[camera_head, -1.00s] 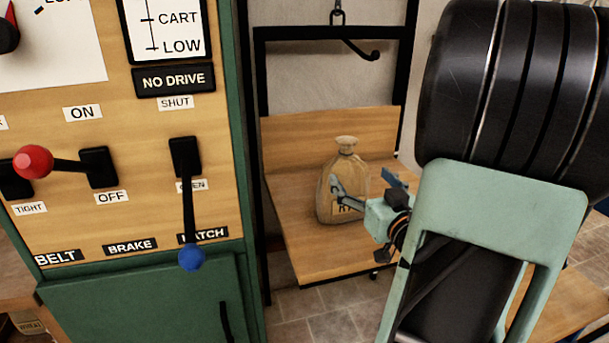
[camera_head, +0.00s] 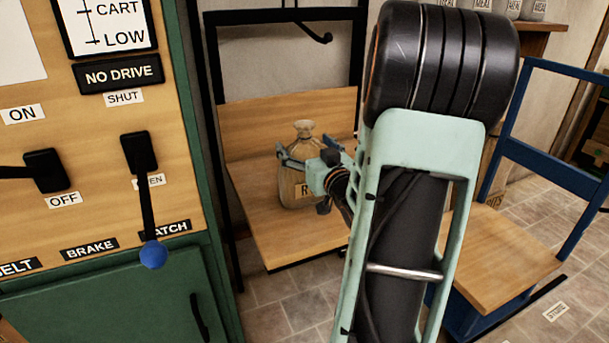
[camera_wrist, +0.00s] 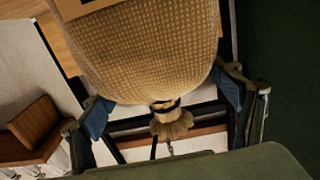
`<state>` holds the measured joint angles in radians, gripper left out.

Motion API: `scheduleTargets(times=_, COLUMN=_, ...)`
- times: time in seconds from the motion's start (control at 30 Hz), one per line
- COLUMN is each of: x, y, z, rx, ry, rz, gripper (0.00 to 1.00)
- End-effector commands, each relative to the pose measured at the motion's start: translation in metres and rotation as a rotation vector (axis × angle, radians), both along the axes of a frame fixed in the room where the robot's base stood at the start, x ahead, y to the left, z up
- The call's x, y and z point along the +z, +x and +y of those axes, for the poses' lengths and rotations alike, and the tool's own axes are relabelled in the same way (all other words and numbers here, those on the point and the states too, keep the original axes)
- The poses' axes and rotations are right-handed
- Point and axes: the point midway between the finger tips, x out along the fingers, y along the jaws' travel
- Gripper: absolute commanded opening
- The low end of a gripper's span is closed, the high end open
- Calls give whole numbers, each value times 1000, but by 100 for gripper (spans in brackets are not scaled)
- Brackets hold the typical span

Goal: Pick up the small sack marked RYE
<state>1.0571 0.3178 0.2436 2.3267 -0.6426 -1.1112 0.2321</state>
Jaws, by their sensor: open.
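The small sack (camera_head: 297,197) is tan with a tied neck, and stands upright on a wooden platform (camera_head: 262,232) in a black frame. Its label is partly hidden by my gripper; an R shows. My gripper (camera_head: 303,160) is at the sack's upper part, with its fingers open on either side of it. In the wrist view the sack (camera_wrist: 150,50) fills the top middle, with its tied neck pointing down in the picture. The open fingers (camera_wrist: 162,100) flank it; I cannot tell whether either touches.
A blue frame with a wooden deck (camera_head: 505,262) stands at right. Tiled floor shows between them.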

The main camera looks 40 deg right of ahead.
Motion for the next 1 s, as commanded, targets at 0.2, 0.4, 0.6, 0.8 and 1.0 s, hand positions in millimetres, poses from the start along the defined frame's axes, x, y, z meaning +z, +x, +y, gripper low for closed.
scheduleTargets(times=0.2, x=0, y=1, z=0, rx=0, ry=0, rz=0, gripper=83)
scheduleTargets(times=0.4, x=0, y=1, z=0, rx=0, ry=0, rz=0, gripper=61)
scheduleTargets(times=0.6, x=0, y=0, z=0, rx=0, ry=-1, rz=0, gripper=39)
scheduleTargets(times=0.8, x=0, y=0, z=0, rx=0, ry=-1, rz=0, gripper=17)
scheduleTargets(times=1.0, x=5, y=1, z=-1, rx=0, ry=-6, rz=-8, gripper=4)
